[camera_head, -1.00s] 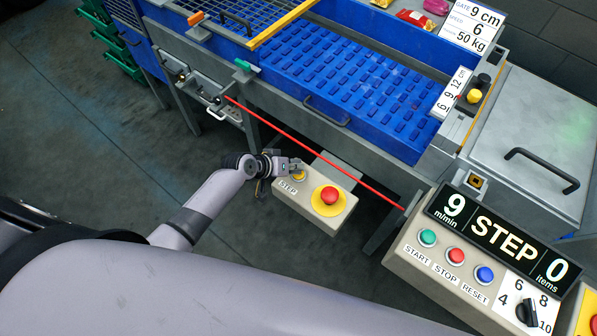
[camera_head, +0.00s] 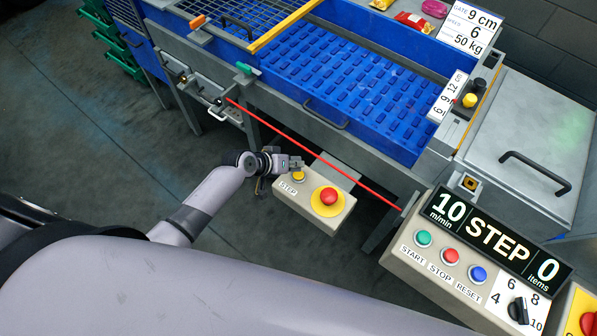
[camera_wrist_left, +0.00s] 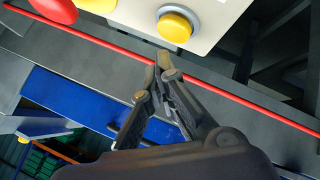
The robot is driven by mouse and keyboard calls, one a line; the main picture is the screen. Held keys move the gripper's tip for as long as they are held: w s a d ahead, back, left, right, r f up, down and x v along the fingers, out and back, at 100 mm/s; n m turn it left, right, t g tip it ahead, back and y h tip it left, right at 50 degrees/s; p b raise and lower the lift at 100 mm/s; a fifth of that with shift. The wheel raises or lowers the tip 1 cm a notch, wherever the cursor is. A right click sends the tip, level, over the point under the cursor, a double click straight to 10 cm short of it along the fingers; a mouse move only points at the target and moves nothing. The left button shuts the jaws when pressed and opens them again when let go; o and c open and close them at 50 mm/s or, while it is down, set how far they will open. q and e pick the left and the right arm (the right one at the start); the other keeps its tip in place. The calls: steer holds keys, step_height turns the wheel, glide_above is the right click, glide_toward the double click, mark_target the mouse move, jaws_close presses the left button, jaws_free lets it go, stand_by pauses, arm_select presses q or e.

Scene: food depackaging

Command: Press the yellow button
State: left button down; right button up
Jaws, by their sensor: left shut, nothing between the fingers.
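The yellow button (camera_head: 298,177) sits at the top left of a beige box (camera_head: 290,200) below the conveyor, above a small black-lettered label. In the left wrist view the yellow button (camera_wrist_left: 174,27) shows whole in its grey ring. My left gripper (camera_head: 298,163) is at the box, right by the button and partly over its edge in the head view. In the left wrist view its fingertips (camera_wrist_left: 165,66) are together and empty, just below the button in the picture. A narrow gap seems to show between tips and button; contact cannot be told. My right gripper is out of view.
A red emergency button (camera_head: 328,196) on a yellow disc is beside it on the same box. A red cord (camera_head: 345,171) runs behind. A panel (camera_head: 420,262) with several buttons stands at the right. Another yellow button (camera_head: 470,100) is on the machine.

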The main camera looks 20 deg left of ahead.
arm_select(q)
step_height(320, 180, up, 4)
steer(key=p, duration=0.3)
steer(key=shift+r, duration=0.25)
steer(key=shift+f, duration=0.1)
stand_by(0.8)
